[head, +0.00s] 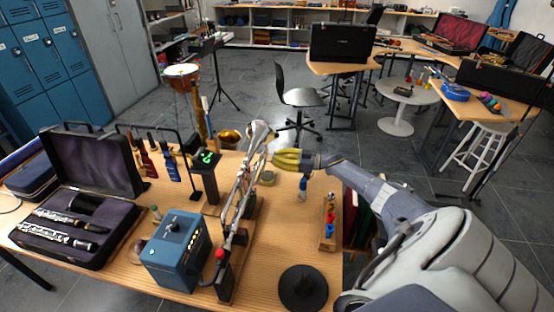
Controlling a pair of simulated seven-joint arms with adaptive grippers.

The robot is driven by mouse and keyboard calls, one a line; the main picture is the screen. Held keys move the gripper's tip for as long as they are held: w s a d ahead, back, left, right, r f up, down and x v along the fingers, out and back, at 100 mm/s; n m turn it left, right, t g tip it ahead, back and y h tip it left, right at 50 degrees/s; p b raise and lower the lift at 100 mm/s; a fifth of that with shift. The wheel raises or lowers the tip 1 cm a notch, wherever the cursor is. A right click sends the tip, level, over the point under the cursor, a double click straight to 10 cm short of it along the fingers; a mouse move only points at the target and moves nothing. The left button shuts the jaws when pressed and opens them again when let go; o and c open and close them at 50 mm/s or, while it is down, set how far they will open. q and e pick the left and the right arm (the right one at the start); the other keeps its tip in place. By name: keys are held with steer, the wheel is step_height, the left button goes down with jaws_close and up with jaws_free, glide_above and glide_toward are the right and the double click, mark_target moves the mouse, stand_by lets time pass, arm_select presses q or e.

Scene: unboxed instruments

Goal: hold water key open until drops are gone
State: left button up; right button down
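A long silver instrument with slide-like tubes (241,182) rests at a slant on a stand in the middle of the table. Its water key and any drops are too small to make out. My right gripper (276,158), with yellow-green fingers, reaches in from the right and is just right of the upper part of the tubes. Its fingers look parted, with nothing seen between them. I cannot tell whether it touches the instrument. My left gripper is not in view.
A blue box with a knob (178,250) stands left of the instrument. An open case with clarinet parts (75,222) lies at the left. A black disc (303,288) and a wooden rack of small coloured pieces (328,238) are at the front right. Bare table lies between them.

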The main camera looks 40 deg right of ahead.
steer(key=shift+r, duration=0.15)
steer(key=s+d+r, duration=0.3)
steer(key=s+d, duration=0.3)
steer(key=s, duration=0.2)
steer(key=shift+s+d+r, duration=0.3)
steer(key=shift+s+r, duration=0.05)
steer(key=shift+r, duration=0.05)
stand_by(0.3)
